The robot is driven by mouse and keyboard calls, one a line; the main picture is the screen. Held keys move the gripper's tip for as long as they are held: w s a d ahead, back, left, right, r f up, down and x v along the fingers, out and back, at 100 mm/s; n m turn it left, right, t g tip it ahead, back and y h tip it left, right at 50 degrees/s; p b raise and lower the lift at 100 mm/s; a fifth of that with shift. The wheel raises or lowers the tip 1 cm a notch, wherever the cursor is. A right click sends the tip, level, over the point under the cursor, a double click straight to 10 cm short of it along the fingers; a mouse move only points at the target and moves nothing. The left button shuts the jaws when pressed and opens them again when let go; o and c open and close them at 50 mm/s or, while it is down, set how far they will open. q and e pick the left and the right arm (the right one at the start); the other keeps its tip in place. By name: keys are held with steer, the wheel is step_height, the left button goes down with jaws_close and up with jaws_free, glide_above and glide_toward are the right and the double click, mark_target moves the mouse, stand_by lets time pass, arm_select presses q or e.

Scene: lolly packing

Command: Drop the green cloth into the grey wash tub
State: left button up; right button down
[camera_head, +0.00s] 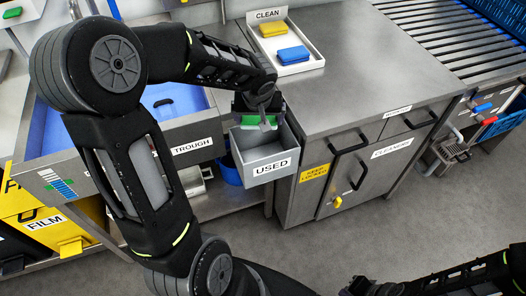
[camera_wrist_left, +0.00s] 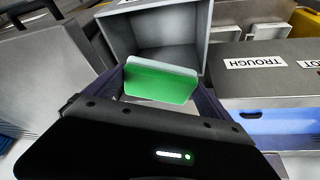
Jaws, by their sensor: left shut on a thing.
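The green cloth (camera_head: 250,118) is a folded pad with a pale edge; it shows large in the left wrist view (camera_wrist_left: 160,86). My left gripper (camera_head: 262,124) is shut on it, with a dark finger on either side. The grey wash tub (camera_head: 268,165), labelled USED, is an open box at the cabinet's left side. The cloth is at the tub's far side in the head view, apparently above its opening; the height gap is unclear. In the left wrist view the tub (camera_wrist_left: 120,38) lies just beyond the cloth. My right gripper (camera_head: 372,287) shows only partly at the bottom edge.
A white tray (camera_head: 311,58) labelled CLEAN holds a yellow cloth (camera_head: 272,30) and a blue cloth (camera_head: 293,55) on the steel cabinet top (camera_head: 350,85). A blue-lined trough (camera_head: 195,150) stands left of the tub. A roller conveyor (camera_head: 450,40) is at the far right.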

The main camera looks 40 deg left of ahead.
mark_target(259, 129)
arm_select(q)
steer(key=shift+f+b, duration=1.45)
steer(key=shift+f, duration=1.5)
steer(key=o, duration=1)
steer(key=shift+c, duration=0.2)
steer(key=v, duration=0.8)
steer(key=shift+f, duration=0.1)
